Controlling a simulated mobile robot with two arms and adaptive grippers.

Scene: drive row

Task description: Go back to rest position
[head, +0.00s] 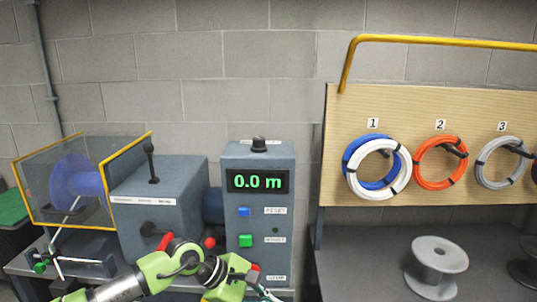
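My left arm (120,288) comes in from the lower left in the head view, with green and dark links. It runs across the front of the grey machine to a green wrist part (232,272) below the control box. The arm is cut off by the bottom edge there, and I cannot see the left gripper's fingers. My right arm and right gripper are not in view.
The control box (231,205) reads 0.0 m. Beside it stand a grey machine housing (160,210) and a yellow-edged clear guard (122,182) around a blue spool (75,180). At right, coiled cables hang on a wooden board (345,115) above a grey spool (438,258).

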